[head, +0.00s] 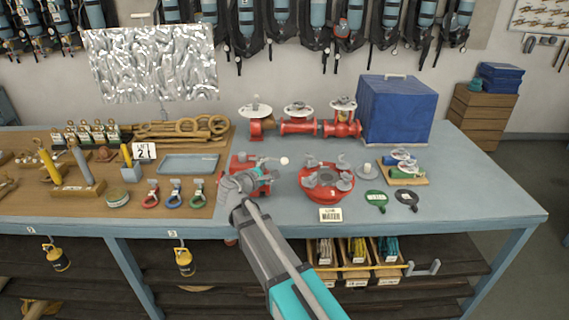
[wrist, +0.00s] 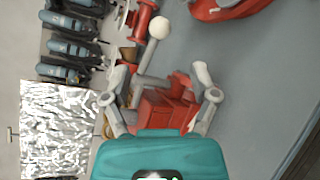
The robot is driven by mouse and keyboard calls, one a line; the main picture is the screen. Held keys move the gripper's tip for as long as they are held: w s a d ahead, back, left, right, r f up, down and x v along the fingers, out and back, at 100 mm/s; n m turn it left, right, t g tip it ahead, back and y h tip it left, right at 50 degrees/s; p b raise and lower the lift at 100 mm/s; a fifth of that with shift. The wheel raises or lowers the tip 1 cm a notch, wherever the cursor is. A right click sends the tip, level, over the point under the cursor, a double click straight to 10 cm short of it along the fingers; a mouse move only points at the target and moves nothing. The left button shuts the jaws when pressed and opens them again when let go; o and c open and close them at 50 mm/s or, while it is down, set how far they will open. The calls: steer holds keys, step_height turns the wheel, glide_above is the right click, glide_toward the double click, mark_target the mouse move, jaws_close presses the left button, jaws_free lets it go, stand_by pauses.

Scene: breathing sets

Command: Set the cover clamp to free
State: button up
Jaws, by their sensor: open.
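A red block-like fitting (head: 240,160) sits on the grey bench, and a lever with a white ball knob (head: 284,160) reaches out from it. I take this to be the cover clamp, though no label on it is readable. My gripper (head: 254,176) is over the fitting and hides part of it. In the wrist view the red fitting (wrist: 165,108) lies between and beyond the open fingers (wrist: 160,76). The white knob (wrist: 159,27) is ahead of the fingertips, apart from them. Whether a finger touches the fitting I cannot tell.
A round red fitting (head: 328,193) with grey lugs stands to the right, behind a "LOW WATER" card (head: 330,214). Red valves (head: 299,126) line the back. Hooks (head: 174,193) and a tray (head: 188,164) lie left.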

mark_target(282, 162)
steer(key=b+x, duration=0.2)
steer(key=x, duration=0.8)
steer(key=shift+w+d, duration=0.1)
steer(key=shift+w, duration=0.05)
jaws_close()
